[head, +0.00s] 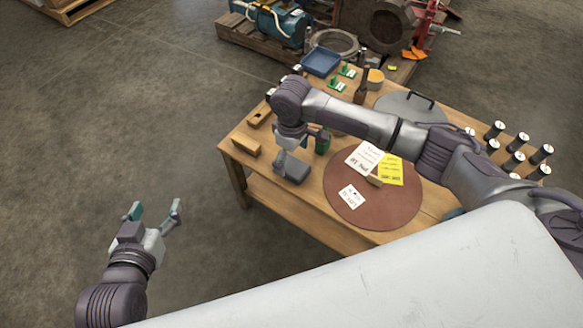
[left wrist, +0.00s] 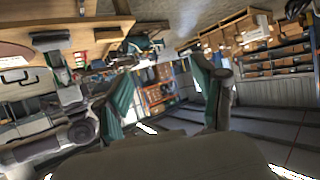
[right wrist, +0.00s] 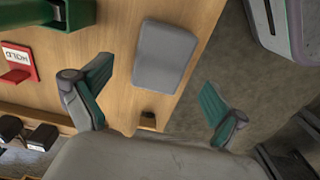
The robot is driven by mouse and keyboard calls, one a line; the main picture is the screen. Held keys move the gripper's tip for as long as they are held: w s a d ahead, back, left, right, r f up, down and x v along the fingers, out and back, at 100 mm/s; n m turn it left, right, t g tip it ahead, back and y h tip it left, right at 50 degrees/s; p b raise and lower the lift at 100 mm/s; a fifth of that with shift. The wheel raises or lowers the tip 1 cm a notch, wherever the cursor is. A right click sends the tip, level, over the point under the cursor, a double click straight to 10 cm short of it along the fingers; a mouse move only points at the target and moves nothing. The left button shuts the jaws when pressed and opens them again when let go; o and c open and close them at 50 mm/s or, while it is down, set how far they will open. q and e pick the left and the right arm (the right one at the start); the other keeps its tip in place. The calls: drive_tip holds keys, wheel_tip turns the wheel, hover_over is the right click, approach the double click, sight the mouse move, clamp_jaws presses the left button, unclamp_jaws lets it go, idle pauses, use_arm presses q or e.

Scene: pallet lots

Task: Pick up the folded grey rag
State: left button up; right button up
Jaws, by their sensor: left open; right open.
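The folded grey rag (head: 292,170) lies on the wooden table near its left front edge. In the right wrist view the rag (right wrist: 165,57) is a flat grey rounded block on the wood, ahead of the fingers. My right gripper (head: 301,147) is open and empty, over the table close to the rag and partly covering it in the head view. In the right wrist view its fingers (right wrist: 155,80) are spread wide with the rag beyond them. My left gripper (head: 155,210) is open and empty over the floor, left of the table.
A round brown mat (head: 340,205) with a white note (head: 352,197) and a yellow note (head: 390,172) lies right of the rag. Wooden blocks (head: 246,147) stand to its left. Several black cylinders (head: 515,160) stand far right. Open floor (head: 130,130) lies left.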

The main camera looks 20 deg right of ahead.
sight(292, 164)
wheel_tip(292, 164, down, 4)
drive_tip(key=shift+r+b, duration=0.1)
drive_tip(key=shift+b, duration=0.75)
use_arm(q)
wheel_tip(292, 164, up, 8)
drive_tip(key=w+d+t+h, duration=0.1)
drive_tip(key=w+d+t, duration=0.1)
drive_tip(key=t, duration=0.3)
drive_tip(key=shift+w+h, duration=0.4)
drive_tip(key=shift+w, duration=0.05)
use_arm(e)
drive_tip(key=shift+f, duration=0.2)
use_arm(q)
drive_tip(key=shift+r, duration=0.1)
use_arm(e)
drive_tip(key=c, duration=1.2)
drive_tip(key=shift+r, duration=0.15)
